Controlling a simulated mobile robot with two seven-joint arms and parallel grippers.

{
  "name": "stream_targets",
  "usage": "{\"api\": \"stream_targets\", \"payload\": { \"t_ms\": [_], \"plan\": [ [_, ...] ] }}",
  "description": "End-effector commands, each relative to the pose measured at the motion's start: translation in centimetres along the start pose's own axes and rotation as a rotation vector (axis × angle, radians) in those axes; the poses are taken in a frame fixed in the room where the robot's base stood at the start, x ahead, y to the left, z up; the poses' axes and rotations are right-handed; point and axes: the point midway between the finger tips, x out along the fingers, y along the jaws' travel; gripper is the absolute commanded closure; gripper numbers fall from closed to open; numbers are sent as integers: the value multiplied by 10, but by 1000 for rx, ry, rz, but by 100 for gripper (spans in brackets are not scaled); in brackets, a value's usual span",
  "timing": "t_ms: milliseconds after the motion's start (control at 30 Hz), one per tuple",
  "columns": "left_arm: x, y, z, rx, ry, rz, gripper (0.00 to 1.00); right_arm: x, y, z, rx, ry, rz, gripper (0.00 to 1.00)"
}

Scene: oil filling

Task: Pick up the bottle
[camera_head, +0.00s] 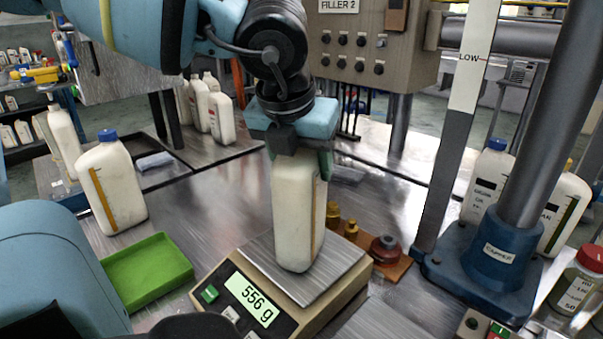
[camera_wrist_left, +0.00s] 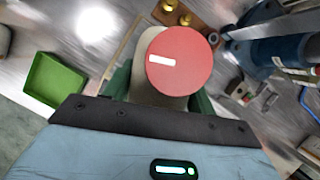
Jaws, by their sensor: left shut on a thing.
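A cream-white bottle (camera_head: 296,214) stands upright on the steel plate of a scale (camera_head: 338,281). The scale's display reads 556 g. My left gripper (camera_head: 297,152) comes down from above and is shut on the upper part of the bottle. The gripper hides the bottle's top in the head view. In the left wrist view the bottle's red cap (camera_wrist_left: 179,61) with a white mark shows between the green fingers of the left gripper (camera_wrist_left: 163,95). My right gripper is not in view.
A blue-capped bottle (camera_head: 112,186) and an empty green tray (camera_head: 148,272) are at the left. Brass weights (camera_head: 351,229) sit on a wooden board right of the scale. A blue-based post (camera_head: 490,255) and more bottles (camera_head: 488,182) stand at the right.

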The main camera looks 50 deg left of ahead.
Motion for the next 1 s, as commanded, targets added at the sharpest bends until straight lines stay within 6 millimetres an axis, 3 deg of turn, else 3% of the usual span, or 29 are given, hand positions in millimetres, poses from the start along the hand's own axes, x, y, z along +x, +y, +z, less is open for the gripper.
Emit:
{"api": "stream_targets", "payload": {
  "t_ms": [267,700,1000],
  "plan": [
    [-4,0,3,-1,-6,-3,100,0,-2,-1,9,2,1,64],
    [-36,-1,16,-2,-7,-2,100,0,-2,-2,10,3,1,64],
    [-46,2,-9,1,-7,-3,100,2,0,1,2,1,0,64]
  ]
}}
